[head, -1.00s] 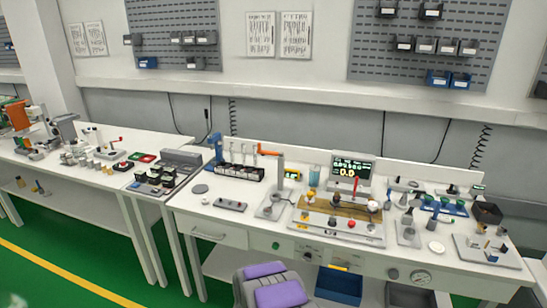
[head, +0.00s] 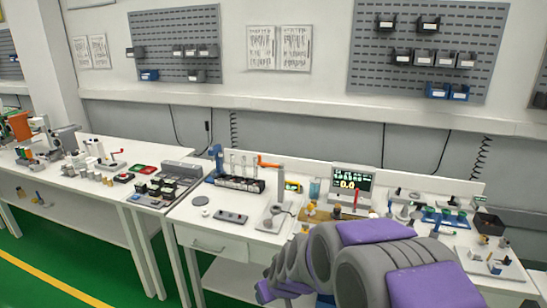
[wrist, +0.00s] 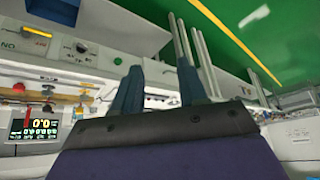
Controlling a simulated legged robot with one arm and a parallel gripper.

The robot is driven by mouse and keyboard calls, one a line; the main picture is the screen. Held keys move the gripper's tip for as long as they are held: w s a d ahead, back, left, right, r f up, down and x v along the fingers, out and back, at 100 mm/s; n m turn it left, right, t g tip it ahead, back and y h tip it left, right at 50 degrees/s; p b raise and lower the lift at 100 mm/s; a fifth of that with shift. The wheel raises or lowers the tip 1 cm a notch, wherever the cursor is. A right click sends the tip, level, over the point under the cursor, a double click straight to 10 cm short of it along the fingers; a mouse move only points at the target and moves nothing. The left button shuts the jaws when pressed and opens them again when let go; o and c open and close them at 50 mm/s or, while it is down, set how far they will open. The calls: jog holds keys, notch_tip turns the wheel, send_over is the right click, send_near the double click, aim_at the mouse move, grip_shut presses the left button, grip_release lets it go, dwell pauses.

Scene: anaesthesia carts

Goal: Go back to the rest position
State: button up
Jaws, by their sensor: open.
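My gripper (wrist: 159,82) shows in the wrist view as two dark blue-grey fingers standing apart with nothing between them. It is open and empty. In the head view my grey and purple arm fills the lower right, in front of the workbench (head: 215,232), and hides part of its top and front. I cannot make out the fingers in the head view. The wrist view is turned over, with green floor at the top and the bench with a display (wrist: 36,128) at the left.
A monitor (head: 350,185) stands on the bench behind my arm. A wooden board (head: 318,214) is partly hidden by the arm. A grey box with buttons (head: 231,217) lies to the left. A second bench (head: 95,205) stands further left. Green floor (head: 90,262) is clear at the lower left.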

jog(key=s+d+r+m+g+h, duration=0.1)
jog(key=s+d, duration=0.4)
jog(key=s, duration=0.6)
jog(key=s+d+r+m+g+h, duration=0.1)
jog(key=s+d+r+m+g, duration=0.2)
jog(key=s, duration=0.9)
jog(key=s+d+r+m+g+h, duration=0.1)
jog(key=s+d+r+g, duration=0.1)
jog(key=s+d+r, duration=0.2)
jog(key=s+d, duration=0.3)
jog(key=s, duration=0.5)
jog(key=shift+d+r+m+g, duration=0.15)
jog(key=shift+r+m+g, duration=0.2)
jog(key=shift+m+g, duration=0.05)
jog(key=shift+w, duration=0.1)
jog(key=shift+c, duration=0.4)
